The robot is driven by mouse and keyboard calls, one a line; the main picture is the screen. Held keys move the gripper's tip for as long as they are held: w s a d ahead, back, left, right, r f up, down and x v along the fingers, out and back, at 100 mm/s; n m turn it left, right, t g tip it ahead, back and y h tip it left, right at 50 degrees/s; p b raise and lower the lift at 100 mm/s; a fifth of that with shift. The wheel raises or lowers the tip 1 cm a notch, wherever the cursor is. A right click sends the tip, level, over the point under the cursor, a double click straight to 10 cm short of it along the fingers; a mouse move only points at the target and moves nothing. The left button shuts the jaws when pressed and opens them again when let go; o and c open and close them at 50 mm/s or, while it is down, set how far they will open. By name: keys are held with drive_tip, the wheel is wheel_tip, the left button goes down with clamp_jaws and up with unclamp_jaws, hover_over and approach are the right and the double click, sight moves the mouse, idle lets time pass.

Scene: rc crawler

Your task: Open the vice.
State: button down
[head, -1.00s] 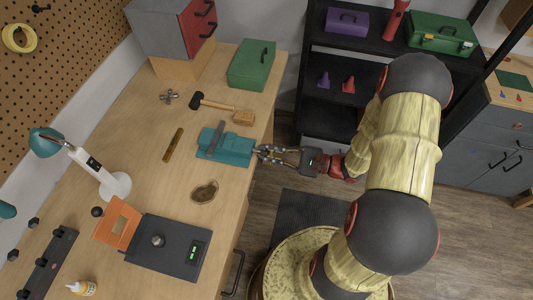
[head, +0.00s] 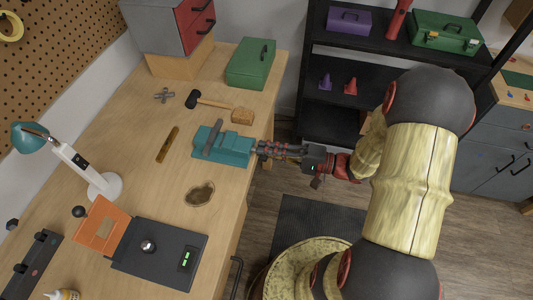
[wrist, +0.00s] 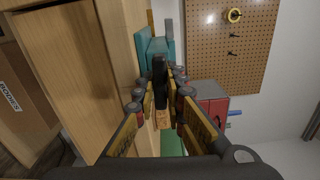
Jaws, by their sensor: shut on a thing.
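The teal vice (head: 234,149) sits at the right edge of the wooden workbench, with a grey bar-like jaw part (head: 213,138) on it. It also shows in the wrist view (wrist: 142,42), beyond my fingers. My gripper (head: 259,150) is at the vice's right end, just off the bench edge. In the wrist view my gripper (wrist: 163,82) has its fingers closed on a dark upright bar, the vice handle (wrist: 159,72). The fingers hide part of the handle. The head view does not show clearly how wide the jaws of the vice stand.
On the workbench (head: 150,190) lie a mallet (head: 215,105), a green toolbox (head: 251,64), a file-like strip (head: 168,144) and a dark box (head: 160,250) with an orange flap. Floor is open right of the bench.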

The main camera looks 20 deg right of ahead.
drive_tip(key=shift+f+n, duration=0.1)
drive_tip(key=shift+n, duration=0.4)
drive_tip(key=c, duration=2.1)
unclamp_jaws()
drive_tip(key=v, duration=1.2)
